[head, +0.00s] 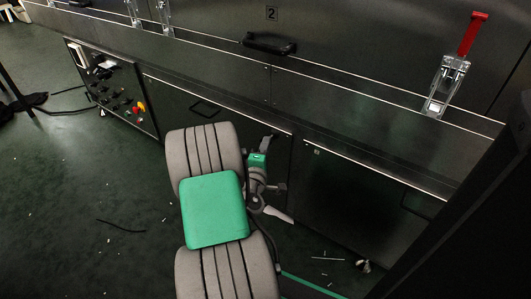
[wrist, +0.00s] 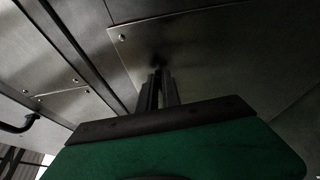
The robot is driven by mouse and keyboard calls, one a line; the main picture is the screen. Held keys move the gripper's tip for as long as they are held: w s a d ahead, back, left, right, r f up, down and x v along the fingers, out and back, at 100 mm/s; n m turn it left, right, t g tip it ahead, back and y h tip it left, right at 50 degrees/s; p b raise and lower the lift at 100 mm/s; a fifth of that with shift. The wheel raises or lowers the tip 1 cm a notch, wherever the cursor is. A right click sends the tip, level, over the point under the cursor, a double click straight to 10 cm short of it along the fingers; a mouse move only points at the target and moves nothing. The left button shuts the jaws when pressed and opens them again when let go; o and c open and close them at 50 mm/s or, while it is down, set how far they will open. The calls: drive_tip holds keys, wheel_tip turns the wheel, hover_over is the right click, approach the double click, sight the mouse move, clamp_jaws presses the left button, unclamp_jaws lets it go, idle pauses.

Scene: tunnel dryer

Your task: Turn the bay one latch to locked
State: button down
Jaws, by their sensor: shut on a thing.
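A latch with a red upright handle (head: 472,36) and a clear metallic bracket (head: 446,86) stands on the ledge at the right in the head view. I cannot read a bay number beside it. My gripper (wrist: 158,86) shows in the wrist view with its two dark fingers close together, pointing at a bare metal panel (wrist: 215,50). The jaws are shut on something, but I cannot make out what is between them. In the head view my arm hangs low in front of the cabinet, well below and left of the red-handled latch, and the fingertips are not clear.
A black handle (head: 269,43) sits below the number 2 plate (head: 272,14) on the dryer wall. More metal latches (head: 165,14) stand at the upper left. A control panel (head: 112,88) with a red button is at the left. Small debris lies on the green floor.

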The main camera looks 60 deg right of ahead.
drive_tip(key=shift+m+b, duration=0.3)
drive_tip(key=shift+b, duration=0.05)
idle(0.3)
drive_tip(key=c, duration=1.5)
unclamp_jaws()
drive_tip(key=shift+c, duration=0.2)
drive_tip(key=v, duration=0.7)
drive_tip(key=shift+s+a, duration=0.15)
drive_tip(key=shift+a, duration=0.25)
